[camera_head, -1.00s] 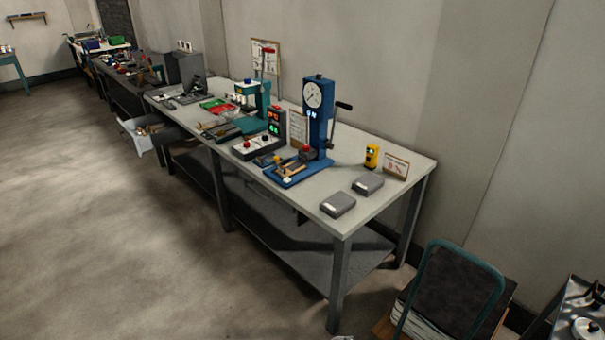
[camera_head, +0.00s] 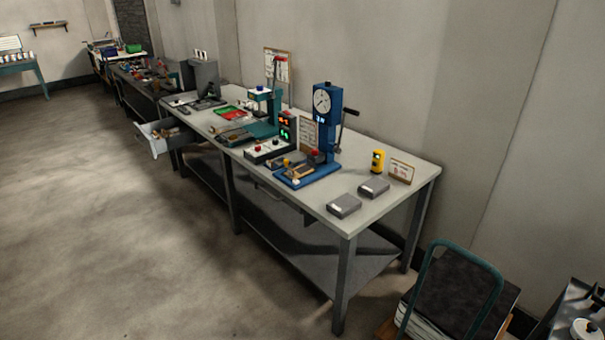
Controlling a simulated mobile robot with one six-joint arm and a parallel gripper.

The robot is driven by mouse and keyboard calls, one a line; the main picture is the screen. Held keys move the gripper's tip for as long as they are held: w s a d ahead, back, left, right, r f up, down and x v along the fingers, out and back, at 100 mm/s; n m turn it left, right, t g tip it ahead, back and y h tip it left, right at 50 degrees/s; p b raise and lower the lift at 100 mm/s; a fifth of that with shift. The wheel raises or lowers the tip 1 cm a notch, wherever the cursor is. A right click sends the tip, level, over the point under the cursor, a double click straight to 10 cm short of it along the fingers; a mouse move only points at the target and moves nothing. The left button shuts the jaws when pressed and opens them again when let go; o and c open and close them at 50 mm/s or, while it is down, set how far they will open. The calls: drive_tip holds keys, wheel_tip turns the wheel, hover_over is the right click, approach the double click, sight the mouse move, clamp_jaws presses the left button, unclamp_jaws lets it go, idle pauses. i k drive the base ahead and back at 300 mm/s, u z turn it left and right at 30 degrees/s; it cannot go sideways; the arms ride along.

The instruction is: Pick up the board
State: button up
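I cannot tell for sure which thing is the board. A flat green and red piece (camera_head: 229,113) lies on the long grey workbench (camera_head: 355,213), left of a teal press. A small tan piece (camera_head: 299,172) lies on the base of the blue press (camera_head: 326,125) with the round dial. A small framed sign (camera_head: 401,171) stands at the bench's right end, and a paper-covered panel (camera_head: 277,65) stands upright by the wall. My gripper is not in view.
Two grey boxes (camera_head: 344,206) (camera_head: 373,187) and a yellow device (camera_head: 377,161) stand on the bench's near end. A drawer (camera_head: 157,143) juts out at the left. The floor left of the bench is clear.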

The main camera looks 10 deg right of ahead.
sight(304, 169)
drive_tip(key=u, duration=0.05)
drive_tip(key=i, duration=0.95)
drive_tip(key=z, duration=0.05)
drive_tip(key=k, duration=1.35)
drive_tip(key=u, duration=0.35)
drive_tip(key=i, duration=0.95)
drive_tip(key=u, duration=0.3)
